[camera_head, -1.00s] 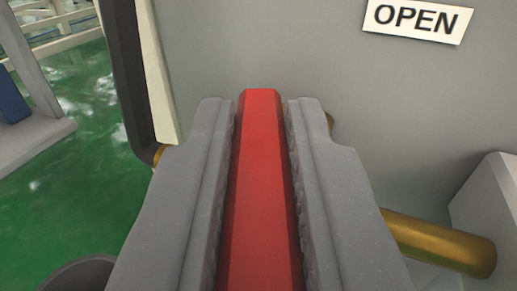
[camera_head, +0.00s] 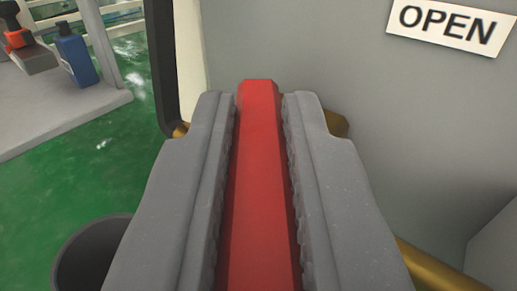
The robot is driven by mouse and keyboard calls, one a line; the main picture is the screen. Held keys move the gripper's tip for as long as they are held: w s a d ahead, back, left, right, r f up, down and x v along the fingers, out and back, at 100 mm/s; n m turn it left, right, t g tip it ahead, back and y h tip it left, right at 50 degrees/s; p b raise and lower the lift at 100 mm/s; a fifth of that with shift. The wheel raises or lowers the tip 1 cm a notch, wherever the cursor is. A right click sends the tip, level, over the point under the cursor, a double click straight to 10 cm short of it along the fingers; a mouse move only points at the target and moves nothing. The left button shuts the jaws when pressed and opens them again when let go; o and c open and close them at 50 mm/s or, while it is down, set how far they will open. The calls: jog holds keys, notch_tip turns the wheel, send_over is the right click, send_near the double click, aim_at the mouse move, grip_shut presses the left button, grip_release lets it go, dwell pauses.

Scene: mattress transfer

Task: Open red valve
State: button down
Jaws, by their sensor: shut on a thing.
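The red valve handle (camera_head: 260,180) is a long red bar running up the middle of the head camera view. My gripper (camera_head: 260,105) is shut on it, with one grey ridged jaw along each side. Part of a brass-coloured pipe (camera_head: 425,265) shows to the right, behind the right jaw. The valve body under the handle is hidden by the jaws. A white sign (camera_head: 450,28) reading "OPEN" is on the grey panel at the upper right.
The grey panel (camera_head: 340,60) stands close behind the handle. A dark round bin (camera_head: 88,255) is on the green floor (camera_head: 60,195) at lower left. A grey surface (camera_head: 50,105) at upper left bears a blue container (camera_head: 75,57) and a red-and-black object (camera_head: 17,40).

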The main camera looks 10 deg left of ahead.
jog(key=shift+w+r, duration=0.1)
jog(key=shift+w, duration=0.1)
jog(key=c, duration=1.4)
grip_release()
jog(key=p+v, duration=0.3)
jog(key=v, duration=1)
jog(key=shift+s+p, duration=0.35)
jog(key=shift+s, duration=0.05)
jog(key=shift+d, duration=0.1)
jog(key=shift+c, duration=0.3)
